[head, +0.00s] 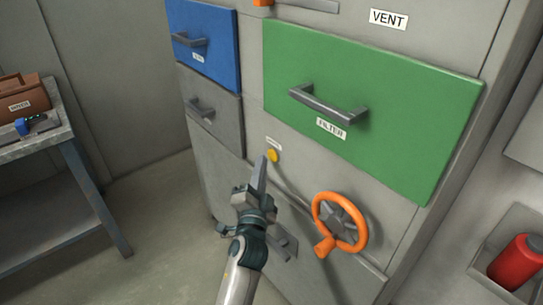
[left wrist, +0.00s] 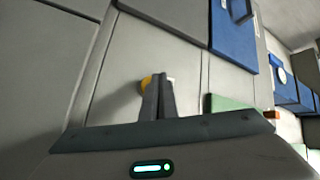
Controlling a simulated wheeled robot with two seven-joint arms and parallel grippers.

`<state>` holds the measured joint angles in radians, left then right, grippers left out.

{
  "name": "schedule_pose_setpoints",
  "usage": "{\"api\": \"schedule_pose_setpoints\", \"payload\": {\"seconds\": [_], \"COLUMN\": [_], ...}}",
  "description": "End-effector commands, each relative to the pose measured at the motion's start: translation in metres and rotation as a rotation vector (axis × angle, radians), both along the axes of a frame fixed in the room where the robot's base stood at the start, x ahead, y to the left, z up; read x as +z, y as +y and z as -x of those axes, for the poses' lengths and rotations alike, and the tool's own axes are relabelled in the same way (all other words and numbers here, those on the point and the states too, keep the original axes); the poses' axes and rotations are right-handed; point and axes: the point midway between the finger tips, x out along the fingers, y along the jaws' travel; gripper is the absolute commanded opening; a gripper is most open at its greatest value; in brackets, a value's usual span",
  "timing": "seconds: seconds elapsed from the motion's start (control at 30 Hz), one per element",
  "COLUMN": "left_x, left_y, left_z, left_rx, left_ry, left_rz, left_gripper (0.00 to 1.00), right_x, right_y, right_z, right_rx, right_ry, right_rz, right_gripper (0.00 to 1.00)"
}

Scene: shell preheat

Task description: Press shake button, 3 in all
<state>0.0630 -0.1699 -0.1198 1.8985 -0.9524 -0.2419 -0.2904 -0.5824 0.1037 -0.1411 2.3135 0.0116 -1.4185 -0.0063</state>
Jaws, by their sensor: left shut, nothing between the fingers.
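The shake button is a small yellow round button (head: 272,155) on the grey cabinet front, below a small white label too small to read. My left gripper (head: 262,160) is shut and empty, with its fingertips just left of the button in the head view. In the left wrist view the shut fingers (left wrist: 158,82) point at the panel, and the yellow button (left wrist: 146,82) shows partly behind them on the left. I cannot tell whether the tips touch the button. My right gripper is not in view.
An orange handwheel (head: 316,210) stands out to the right below the button. A green FILTER drawer (head: 400,90), a blue drawer (head: 222,22) and a grey drawer (head: 222,122) have protruding handles. A side table (head: 62,130) stands left. A red cylinder (head: 516,262) sits lower right.

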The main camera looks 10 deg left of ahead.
Motion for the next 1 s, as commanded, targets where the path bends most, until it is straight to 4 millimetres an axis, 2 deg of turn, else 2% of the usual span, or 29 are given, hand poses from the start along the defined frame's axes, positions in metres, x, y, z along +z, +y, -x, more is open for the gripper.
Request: {"api": "schedule_pose_setpoints", "payload": {"seconds": [1.0], "left_x": [0.0041], "left_y": [-0.0071], "left_z": [-0.0096], "left_rx": [0.002], "left_ry": [-0.006], "left_rz": [0.006], "left_gripper": [0.00], "right_x": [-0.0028], "right_y": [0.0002], "right_z": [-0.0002], "right_rx": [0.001], "right_ry": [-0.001], "right_rz": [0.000], "right_gripper": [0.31]}}
